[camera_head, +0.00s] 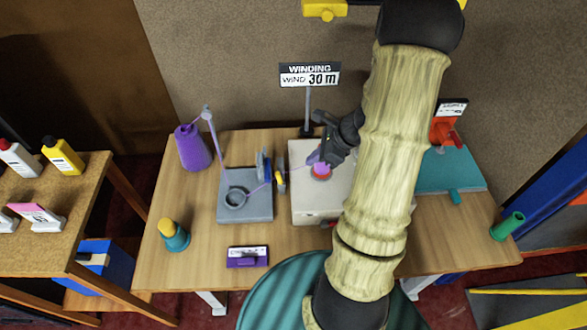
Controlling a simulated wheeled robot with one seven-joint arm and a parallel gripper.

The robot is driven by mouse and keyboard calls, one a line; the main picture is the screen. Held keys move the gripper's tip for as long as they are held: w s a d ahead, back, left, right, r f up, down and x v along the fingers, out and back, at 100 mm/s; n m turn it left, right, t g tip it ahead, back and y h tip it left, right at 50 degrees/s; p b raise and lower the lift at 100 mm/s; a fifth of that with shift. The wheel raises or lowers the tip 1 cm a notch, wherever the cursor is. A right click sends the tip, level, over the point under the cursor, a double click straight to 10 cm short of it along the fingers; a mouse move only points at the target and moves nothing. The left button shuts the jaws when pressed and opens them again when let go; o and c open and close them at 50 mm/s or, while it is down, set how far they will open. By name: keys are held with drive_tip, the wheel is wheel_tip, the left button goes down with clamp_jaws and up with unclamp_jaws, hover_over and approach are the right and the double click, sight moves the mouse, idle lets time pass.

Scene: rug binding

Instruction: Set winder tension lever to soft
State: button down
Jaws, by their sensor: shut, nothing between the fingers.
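The winder is a pale box (303,205) on the wooden table, with a small red and purple part (321,171) on top. A grey base plate (245,209) with a ring-shaped cup (236,197) lies to its left. Between them stand a blue-grey upright (262,165) and a small yellow piece (281,181). I cannot tell which part is the tension lever or read its setting. My gripper (318,158) is black and shut, above or at the red and purple part; contact is unclear. My arm hides the winder's right side.
Purple thread runs from a purple cone (193,148) over a thin guide post (208,125) to the winder. A sign reading "WIND 30 m" (310,75) stands behind. A teal machine (450,172) is at right. A teal and yellow cone (173,236) and purple label holder (247,257) stand in front.

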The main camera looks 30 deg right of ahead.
sight(279, 178)
drive_tip(key=a+x, duration=0.1)
drive_tip(key=x, duration=0.9)
drive_tip(key=shift+s, duration=0.1)
